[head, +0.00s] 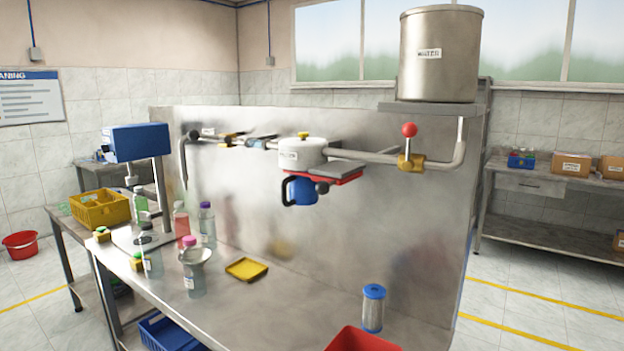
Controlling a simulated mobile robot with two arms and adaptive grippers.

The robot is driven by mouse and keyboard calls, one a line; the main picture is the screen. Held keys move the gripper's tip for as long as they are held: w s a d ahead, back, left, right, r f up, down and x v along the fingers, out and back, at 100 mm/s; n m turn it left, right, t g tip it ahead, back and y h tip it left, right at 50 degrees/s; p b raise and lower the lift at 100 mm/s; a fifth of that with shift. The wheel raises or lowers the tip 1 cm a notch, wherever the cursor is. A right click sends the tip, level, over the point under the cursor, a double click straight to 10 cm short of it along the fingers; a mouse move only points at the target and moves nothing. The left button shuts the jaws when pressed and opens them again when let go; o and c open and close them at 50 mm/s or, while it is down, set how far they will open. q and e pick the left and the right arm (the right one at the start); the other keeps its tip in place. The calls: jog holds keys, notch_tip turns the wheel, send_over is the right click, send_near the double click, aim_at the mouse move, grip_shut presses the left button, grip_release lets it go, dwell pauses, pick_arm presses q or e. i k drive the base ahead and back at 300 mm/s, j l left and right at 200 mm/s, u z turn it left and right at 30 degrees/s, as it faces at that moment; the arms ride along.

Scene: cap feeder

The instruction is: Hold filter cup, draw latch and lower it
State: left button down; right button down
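The blue filter cup (303,192) hangs under the white filter housing (302,153) on the pipe along the steel back panel. A black loop handle (286,192) sticks out at the cup's left side. A dark knob (322,188) shows at the cup's right; I cannot tell if it is the latch. A red-edged bracket (338,177) sits just above the cup, partly covering its top. A yellow knob (303,135) tops the housing. Neither of my grippers is in view, and nothing is seen touching the cup.
A yellow tray (246,269) and several bottles are farther left. A red-knobbed valve (409,130) is at right. Space below the cup is clear.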

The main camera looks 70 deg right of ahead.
aim_at(322, 185)
jog(key=i+z, duration=0.3)
jog(key=z, duration=0.15)
jog(key=i+z, duration=0.3)
jog(key=z, duration=0.2)
jog(key=i+j+z, duration=0.15)
jog(key=i+z, duration=0.15)
jog(key=z, duration=0.15)
jog(key=i+j+z, duration=0.25)
jog(key=z, duration=0.25)
